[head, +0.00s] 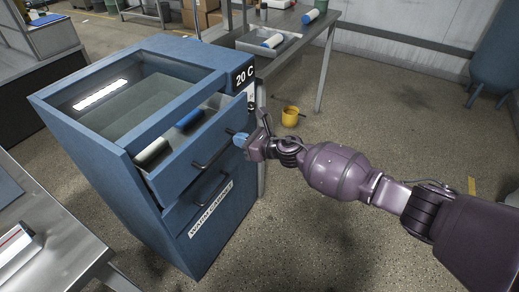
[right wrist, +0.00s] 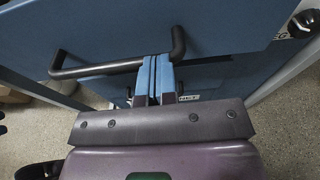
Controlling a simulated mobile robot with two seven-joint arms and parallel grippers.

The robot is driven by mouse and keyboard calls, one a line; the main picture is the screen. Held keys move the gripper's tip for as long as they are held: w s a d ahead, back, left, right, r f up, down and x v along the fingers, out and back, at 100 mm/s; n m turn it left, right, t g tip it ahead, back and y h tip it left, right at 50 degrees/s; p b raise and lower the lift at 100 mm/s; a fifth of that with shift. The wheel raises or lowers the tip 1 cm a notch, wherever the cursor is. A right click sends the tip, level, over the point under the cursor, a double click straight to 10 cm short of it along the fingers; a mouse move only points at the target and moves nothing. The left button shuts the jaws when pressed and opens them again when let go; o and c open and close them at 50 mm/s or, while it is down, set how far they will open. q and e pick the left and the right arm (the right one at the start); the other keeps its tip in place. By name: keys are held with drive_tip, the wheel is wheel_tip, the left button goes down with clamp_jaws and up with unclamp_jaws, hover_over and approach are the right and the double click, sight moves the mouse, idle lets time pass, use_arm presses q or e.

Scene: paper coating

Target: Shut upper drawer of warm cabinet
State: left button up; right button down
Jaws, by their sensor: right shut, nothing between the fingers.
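The blue warm cabinet (head: 103,166) stands left of centre in the head view, with a glass top and a "20 C" display. Its upper drawer (head: 189,165) is pulled partly out; a white roll (head: 151,152) and a blue roll (head: 189,119) lie in it. The lower drawer (head: 212,200) looks closed. My right gripper (head: 240,139) is shut and empty beside the upper drawer's dark handle (head: 213,151). In the right wrist view its blue fingers (right wrist: 154,78) are together near the handle's bent end (right wrist: 177,45); whether they touch is unclear. My left gripper is out of view.
A metal table (head: 313,31) with a tray (head: 268,40) stands behind the cabinet. Another metal table (head: 62,262) is at the lower left. Floor right of the cabinet is open.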

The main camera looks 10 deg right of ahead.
sight(222, 131)
drive_tip(key=x, duration=0.3)
drive_tip(key=b+x, duration=0.1)
drive_tip(key=shift+w+a+r, duration=0.15)
drive_tip(key=shift+r, duration=0.05)
drive_tip(key=shift+w+a+r, duration=0.1)
drive_tip(key=shift+w+a, duration=0.25)
drive_tip(key=shift+a, duration=0.1)
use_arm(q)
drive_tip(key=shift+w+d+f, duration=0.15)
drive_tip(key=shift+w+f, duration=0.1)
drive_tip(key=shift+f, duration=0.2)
use_arm(e)
drive_tip(key=shift+a+r, duration=0.1)
drive_tip(key=shift+r, duration=0.2)
drive_tip(key=shift+w+r, duration=0.1)
drive_tip(key=shift+r, duration=0.1)
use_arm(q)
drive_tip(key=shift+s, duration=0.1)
